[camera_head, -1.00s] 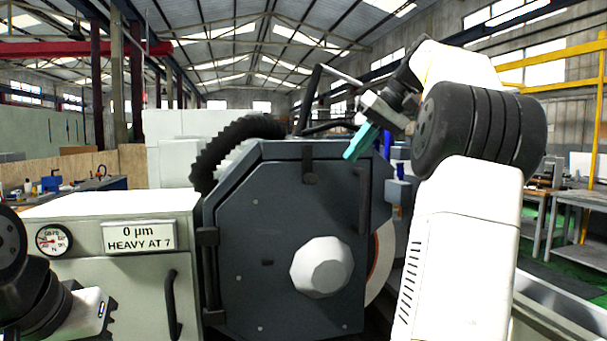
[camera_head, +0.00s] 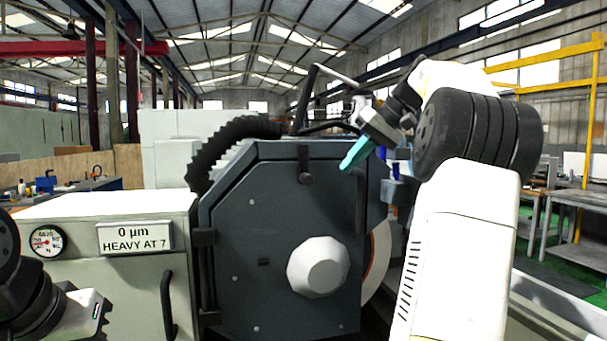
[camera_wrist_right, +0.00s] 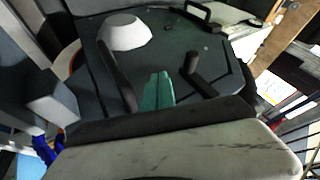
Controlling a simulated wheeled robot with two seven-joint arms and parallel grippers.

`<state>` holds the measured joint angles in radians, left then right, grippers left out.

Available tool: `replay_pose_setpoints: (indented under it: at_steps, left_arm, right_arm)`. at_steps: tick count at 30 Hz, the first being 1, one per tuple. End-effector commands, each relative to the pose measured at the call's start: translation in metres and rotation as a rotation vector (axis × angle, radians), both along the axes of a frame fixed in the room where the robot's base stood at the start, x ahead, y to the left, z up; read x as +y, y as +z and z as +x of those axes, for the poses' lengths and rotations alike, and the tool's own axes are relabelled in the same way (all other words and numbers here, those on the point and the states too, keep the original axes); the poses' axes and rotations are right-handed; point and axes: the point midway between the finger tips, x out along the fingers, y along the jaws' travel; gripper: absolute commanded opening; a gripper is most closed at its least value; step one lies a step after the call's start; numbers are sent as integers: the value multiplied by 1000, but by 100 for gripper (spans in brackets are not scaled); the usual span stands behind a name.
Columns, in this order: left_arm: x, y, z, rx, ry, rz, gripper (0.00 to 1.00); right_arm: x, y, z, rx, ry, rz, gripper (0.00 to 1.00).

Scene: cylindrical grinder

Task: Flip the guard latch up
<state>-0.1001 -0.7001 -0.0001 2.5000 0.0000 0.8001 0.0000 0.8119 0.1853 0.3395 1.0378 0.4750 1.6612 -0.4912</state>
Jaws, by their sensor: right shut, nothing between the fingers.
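The guard latch (camera_head: 305,165) is a short black bar with a round knob at its lower end, hanging down at the top edge of the dark grey wheel guard (camera_head: 240,260). It also shows in the right wrist view (camera_wrist_right: 202,77), right of the fingertips. My right gripper (camera_head: 354,156) has teal fingers, shut and empty, pointing down and left. In the head view it is right of the latch, near the guard's top right corner and apart from the latch. The fingers also show in the right wrist view (camera_wrist_right: 158,90). My left gripper's fingers are not in view.
A black vertical handle (camera_head: 360,200) stands on the guard's right side, below my right fingers. A white faceted knob (camera_head: 318,267) sticks out low on the guard. A ribbed black hose (camera_head: 225,145) and a bent rod (camera_head: 308,95) rise behind it.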

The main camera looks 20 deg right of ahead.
Motion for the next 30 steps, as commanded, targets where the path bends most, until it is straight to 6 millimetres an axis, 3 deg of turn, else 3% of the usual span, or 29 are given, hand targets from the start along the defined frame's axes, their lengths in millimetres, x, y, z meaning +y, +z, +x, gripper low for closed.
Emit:
replay_pose_setpoints:
  at_steps: [7,15,30]
  left_arm:
    - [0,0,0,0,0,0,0]
    - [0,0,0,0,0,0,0]
    - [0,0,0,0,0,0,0]
  right_arm:
    - [27,-38,21,1,3,0,0]
    - [57,-29,23,-2,1,-2,0]
    - [62,-28,23,-1,-1,5,0]
